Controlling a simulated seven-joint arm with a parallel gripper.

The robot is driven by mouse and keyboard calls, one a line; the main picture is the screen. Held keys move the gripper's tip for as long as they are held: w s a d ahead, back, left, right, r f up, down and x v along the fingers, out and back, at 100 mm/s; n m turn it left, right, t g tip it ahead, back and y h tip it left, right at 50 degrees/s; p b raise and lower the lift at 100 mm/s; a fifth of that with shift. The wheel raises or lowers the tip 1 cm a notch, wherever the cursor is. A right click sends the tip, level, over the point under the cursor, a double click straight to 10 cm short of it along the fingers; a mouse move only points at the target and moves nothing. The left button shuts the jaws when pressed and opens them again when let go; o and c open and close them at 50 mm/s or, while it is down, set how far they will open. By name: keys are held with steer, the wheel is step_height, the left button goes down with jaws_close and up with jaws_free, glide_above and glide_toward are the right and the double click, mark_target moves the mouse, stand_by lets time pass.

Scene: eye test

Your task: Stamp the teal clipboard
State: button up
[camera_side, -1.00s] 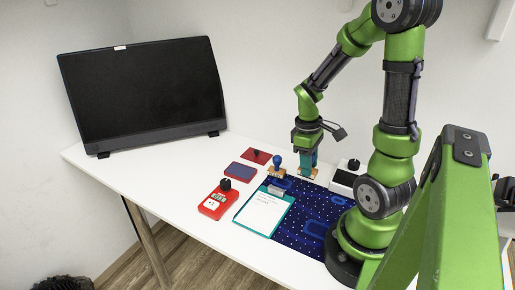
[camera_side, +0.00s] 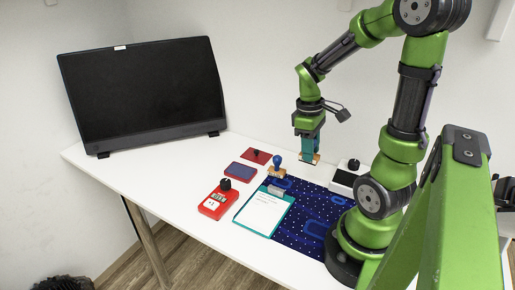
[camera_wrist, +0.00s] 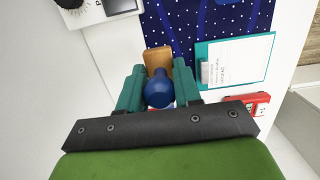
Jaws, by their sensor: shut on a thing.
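The teal clipboard (camera_side: 264,213) lies at the left edge of the dark blue mat, with white paper under a metal clip at its far end. It also shows at right in the wrist view (camera_wrist: 236,61). My gripper (camera_side: 310,152) is shut on a stamp with a blue knob (camera_wrist: 158,92) and a wooden base (camera_wrist: 157,58). In the side view the fingers hide the knob. A second blue-handled stamp (camera_side: 277,162) stands upright by the clip; I cannot make it out in the wrist view.
A blue ink pad (camera_side: 240,170) and a red pad (camera_side: 257,156) lie left of the mat (camera_side: 305,212). A red device (camera_side: 217,203) with a black knob is beside the clipboard. A white device (camera_side: 345,178) stands right. A monitor (camera_side: 145,90) is at back left.

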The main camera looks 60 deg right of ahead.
steer(key=w, duration=1)
steer(key=shift+w+a+f, duration=0.25)
steer(key=shift+a+f, duration=0.05)
steer(key=w+a+f, duration=0.2)
steer(key=w+a, duration=0.1)
steer(key=w, duration=0.6)
steer(key=shift+w+a, duration=0.15)
steer(key=shift+a, duration=0.2)
steer(key=shift+f, duration=0.1)
steer(key=shift+f, duration=2.5)
steer(key=shift+f, duration=0.6)
steer(key=shift+r, duration=0.1)
step_height(320, 180, up, 7)
steer(key=shift+a+n, duration=0.1)
steer(key=shift+n, duration=0.2)
